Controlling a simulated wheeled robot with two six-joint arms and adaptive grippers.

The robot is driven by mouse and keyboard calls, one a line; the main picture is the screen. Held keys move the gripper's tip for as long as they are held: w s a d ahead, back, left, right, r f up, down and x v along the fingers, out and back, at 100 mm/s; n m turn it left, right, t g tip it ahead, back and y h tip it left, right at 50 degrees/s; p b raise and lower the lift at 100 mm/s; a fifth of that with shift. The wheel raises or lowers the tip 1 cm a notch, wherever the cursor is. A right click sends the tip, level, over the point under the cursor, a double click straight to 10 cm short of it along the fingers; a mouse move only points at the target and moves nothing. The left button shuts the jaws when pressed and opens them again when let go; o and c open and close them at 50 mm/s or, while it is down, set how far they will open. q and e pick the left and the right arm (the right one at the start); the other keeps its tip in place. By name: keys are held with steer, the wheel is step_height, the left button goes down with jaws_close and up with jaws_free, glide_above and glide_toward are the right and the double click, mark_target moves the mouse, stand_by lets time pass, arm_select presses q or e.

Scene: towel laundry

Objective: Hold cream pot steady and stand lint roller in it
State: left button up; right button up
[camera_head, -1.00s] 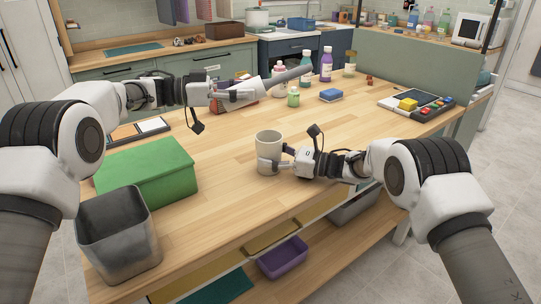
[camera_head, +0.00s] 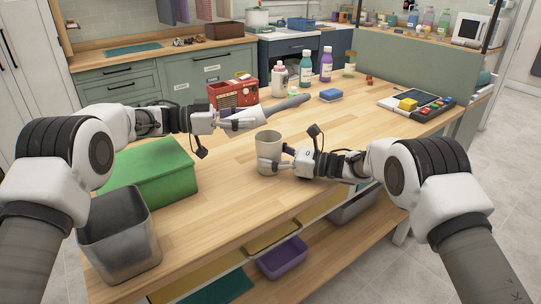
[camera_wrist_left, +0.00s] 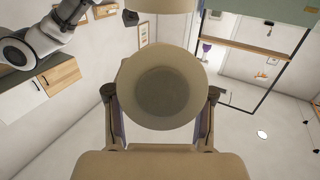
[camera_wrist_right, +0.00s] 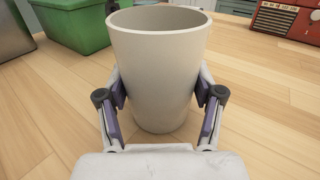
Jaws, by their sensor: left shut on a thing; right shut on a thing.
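The cream pot (camera_head: 267,144) stands upright on the wooden table. My right gripper (camera_head: 273,165) is shut around its sides, low on the wall. In the right wrist view the pot (camera_wrist_right: 158,75) sits between both fingers, its rim open upward; its bottom is hidden. My left gripper (camera_head: 236,122) is shut on the lint roller (camera_head: 284,108), holding it in the air above and behind the pot. The roller lies nearly level, its grey handle pointing right. In the left wrist view the lint roller's round end (camera_wrist_left: 160,88) shows between the fingers.
A green box (camera_head: 150,178) and a metal bin (camera_head: 118,240) stand at the left. Behind the lint roller are a red radio (camera_head: 232,93), several bottles (camera_head: 306,73) and a blue sponge (camera_head: 331,95).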

arm_select(q)
steer(key=shift+f, duration=1.3)
steer(key=o, duration=1.3)
steer(key=shift+r, duration=0.1)
step_height(320, 180, up, 10)
steer(key=shift+f, duration=0.1)
